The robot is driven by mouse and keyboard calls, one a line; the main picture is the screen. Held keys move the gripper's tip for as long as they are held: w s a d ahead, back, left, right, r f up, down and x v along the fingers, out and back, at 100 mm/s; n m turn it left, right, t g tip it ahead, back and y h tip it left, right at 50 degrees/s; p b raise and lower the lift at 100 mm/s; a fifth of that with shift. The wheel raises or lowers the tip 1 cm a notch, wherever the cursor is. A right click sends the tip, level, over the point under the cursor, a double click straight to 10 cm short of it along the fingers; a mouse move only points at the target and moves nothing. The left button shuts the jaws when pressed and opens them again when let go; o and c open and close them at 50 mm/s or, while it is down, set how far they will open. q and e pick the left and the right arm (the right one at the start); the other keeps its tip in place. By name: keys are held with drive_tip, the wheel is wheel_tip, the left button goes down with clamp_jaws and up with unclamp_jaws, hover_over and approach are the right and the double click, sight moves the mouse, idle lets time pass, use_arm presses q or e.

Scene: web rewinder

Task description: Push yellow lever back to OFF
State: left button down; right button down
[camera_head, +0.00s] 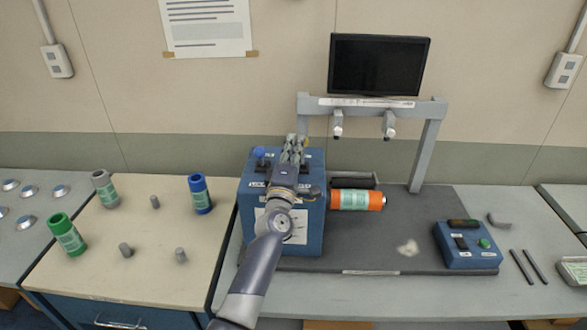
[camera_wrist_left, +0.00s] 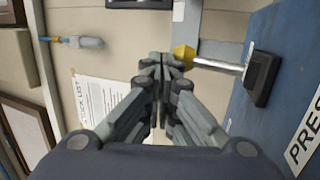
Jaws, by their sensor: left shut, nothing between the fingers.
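In the left wrist view the yellow knob (camera_wrist_left: 184,54) of the lever sits on a silver shaft (camera_wrist_left: 215,65), which rises from a black base (camera_wrist_left: 262,78) on the blue panel (camera_wrist_left: 258,125). My left gripper (camera_wrist_left: 160,66) is shut and empty, its fingertips just left of the knob in that picture. I cannot tell whether they touch it. In the head view my left gripper (camera_head: 297,143) is over the blue box (camera_head: 312,230) and largely hides the yellow lever and part of the panel. My right gripper is not in view.
A blue-knobbed lever (camera_head: 259,154) stands left of my gripper on the box. An orange roll (camera_head: 357,200) lies to its right, under a grey frame (camera_head: 431,150) with a monitor (camera_head: 378,65). A blue button box (camera_head: 467,245) stands at right. Left are several spools and pegs.

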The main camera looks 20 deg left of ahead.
use_arm(q)
drive_tip(key=shift+w+a, duration=0.15)
drive_tip(key=shift+w, duration=0.4)
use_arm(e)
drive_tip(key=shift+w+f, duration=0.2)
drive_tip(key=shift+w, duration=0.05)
use_arm(q)
drive_tip(key=shift+r, duration=0.1)
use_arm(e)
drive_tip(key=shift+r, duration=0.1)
